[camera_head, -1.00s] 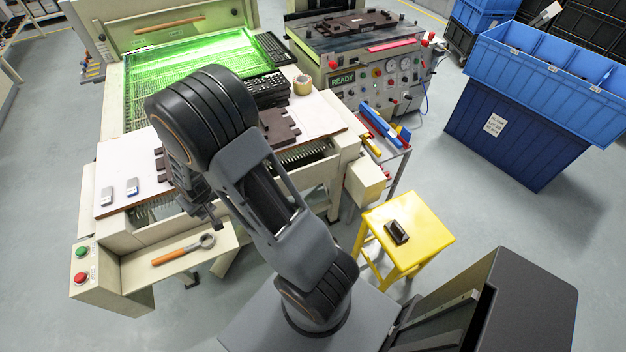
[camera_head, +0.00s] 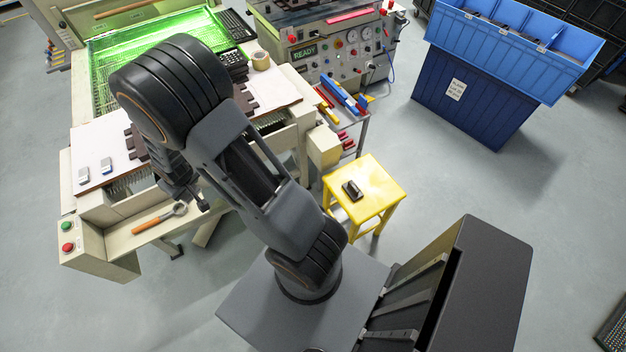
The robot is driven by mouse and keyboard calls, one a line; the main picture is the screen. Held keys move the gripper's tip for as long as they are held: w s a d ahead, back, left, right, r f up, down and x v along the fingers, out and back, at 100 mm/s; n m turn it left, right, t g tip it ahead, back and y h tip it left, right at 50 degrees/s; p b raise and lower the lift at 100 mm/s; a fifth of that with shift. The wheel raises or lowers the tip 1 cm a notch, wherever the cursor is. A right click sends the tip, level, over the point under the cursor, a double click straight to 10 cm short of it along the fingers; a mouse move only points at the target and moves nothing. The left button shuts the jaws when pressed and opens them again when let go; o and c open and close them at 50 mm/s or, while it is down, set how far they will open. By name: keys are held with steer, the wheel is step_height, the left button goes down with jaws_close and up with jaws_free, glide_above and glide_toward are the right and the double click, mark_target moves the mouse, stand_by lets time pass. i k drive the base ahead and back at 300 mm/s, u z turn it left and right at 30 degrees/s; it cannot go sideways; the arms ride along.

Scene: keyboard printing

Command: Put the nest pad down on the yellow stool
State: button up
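The yellow stool (camera_head: 378,187) stands upright on the floor right of my arm, in front of the press table's right end. A small dark block (camera_head: 352,191) lies on its seat, left of the middle; I cannot tell whether this is the nest pad. My gripper (camera_head: 203,206) is at the low end of my bent arm, over the front of the press table, left of the stool and apart from it.
The press table (camera_head: 285,92) carries dark jig pieces, a tape roll (camera_head: 260,60) and two small grey blocks. An orange-handled tool (camera_head: 158,218) lies on its front ledge. A tool cart (camera_head: 350,130) stands behind the stool. Blue crates (camera_head: 470,100) stand back right. Floor right of the stool is clear.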

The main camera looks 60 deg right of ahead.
mark_target(376, 179)
steer(key=u, duration=1.2)
steer(key=k, duration=2.05)
steer(key=z, duration=1.6)
steer(key=i, duration=0.5)
steer(key=z, duration=0.1)
